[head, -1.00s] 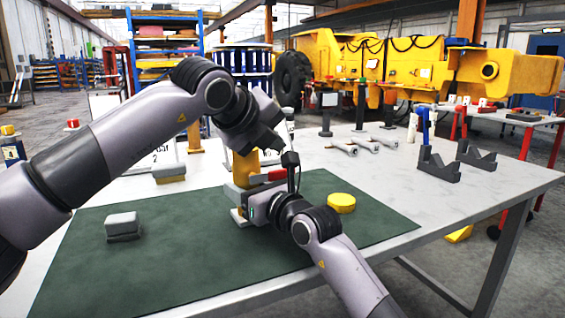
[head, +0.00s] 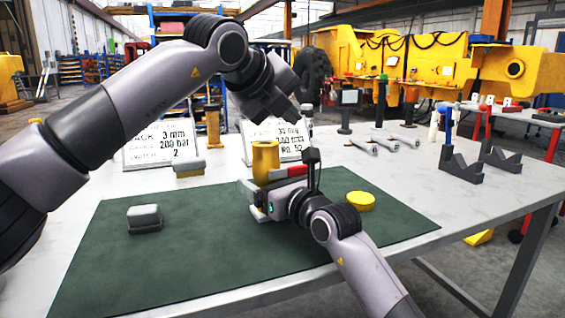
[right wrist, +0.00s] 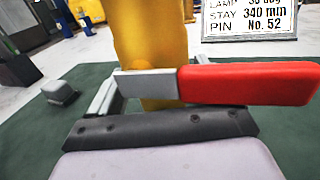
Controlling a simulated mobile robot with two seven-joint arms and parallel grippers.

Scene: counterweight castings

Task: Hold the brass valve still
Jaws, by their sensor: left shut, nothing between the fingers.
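The brass valve (head: 264,158) stands upright on the green mat. It also fills the middle of the right wrist view (right wrist: 152,35). Its red-handled lever (head: 290,172) points right, and in the right wrist view the lever (right wrist: 258,83) crosses in front of the body. My right gripper (head: 253,202) is low at the valve, with one finger seen left of the body. My left gripper (head: 306,112) is shut and empty, above and right of the valve.
On the green mat (head: 200,265) are a grey block (head: 144,218) at left and a yellow disc (head: 360,201) at right. Two sign boards (head: 160,144) stand behind. Dark V-blocks (head: 462,168) and several metal rods (head: 360,146) lie at back right. The front mat is clear.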

